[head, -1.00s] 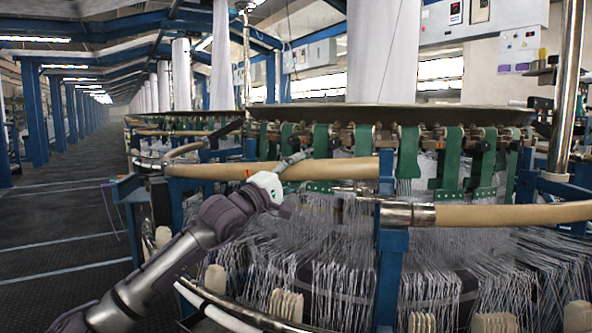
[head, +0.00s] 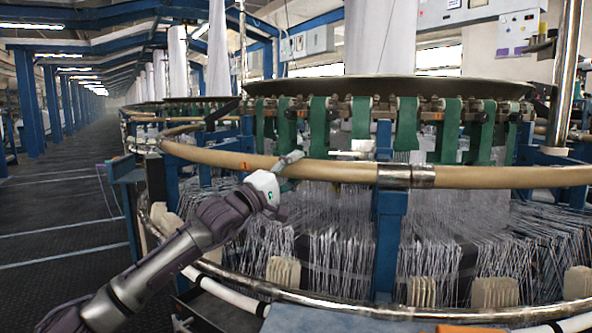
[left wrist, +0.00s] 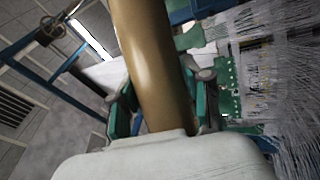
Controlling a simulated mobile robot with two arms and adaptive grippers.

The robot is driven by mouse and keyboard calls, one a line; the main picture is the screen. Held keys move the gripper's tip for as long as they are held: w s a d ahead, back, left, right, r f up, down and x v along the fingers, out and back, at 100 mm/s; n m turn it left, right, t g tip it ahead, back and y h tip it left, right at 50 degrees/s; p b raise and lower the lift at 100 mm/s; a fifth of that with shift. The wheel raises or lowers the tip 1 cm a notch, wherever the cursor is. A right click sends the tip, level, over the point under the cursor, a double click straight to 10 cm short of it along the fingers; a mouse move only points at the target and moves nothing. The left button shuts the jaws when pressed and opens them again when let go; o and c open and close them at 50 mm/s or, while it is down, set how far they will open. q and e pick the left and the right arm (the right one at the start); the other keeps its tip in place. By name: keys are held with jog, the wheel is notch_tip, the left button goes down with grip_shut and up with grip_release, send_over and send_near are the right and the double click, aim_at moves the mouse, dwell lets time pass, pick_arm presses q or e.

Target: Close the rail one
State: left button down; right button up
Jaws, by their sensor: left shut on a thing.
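The rail (head: 320,170) is a tan curved bar running around the front of the loom. Its left section meets the section on the right (head: 500,176) at a metal sleeve (head: 407,176), and the two look in line in the head view. My left gripper (head: 288,162) is shut on the left section, a little left of the sleeve. In the left wrist view the rail (left wrist: 150,55) passes between the two green-and-grey fingers (left wrist: 160,98). The far side of the grip is hidden. My right gripper is not in view.
A blue post (head: 388,240) stands beneath the sleeve. White threads (head: 335,225) and green straps (head: 407,125) fill the loom behind the rail. A lower metal ring (head: 340,305) curves across the front. The aisle floor (head: 60,220) at the left is clear.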

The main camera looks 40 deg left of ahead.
pick_arm(q)
jog(key=shift+w+d+f, duration=0.2)
jog(key=shift+f, duration=0.6)
jog(key=c, duration=0.5)
grip_release()
jog(key=shift+s+a, duration=0.1)
jog(key=shift+s, duration=0.05)
jog(key=shift+a+r, duration=0.1)
jog(key=shift+r, duration=0.1)
jog(key=shift+s, duration=0.15)
jog(key=v, duration=1.1)
jog(key=shift+s, duration=0.4)
jog(key=shift+a+f, duration=0.1)
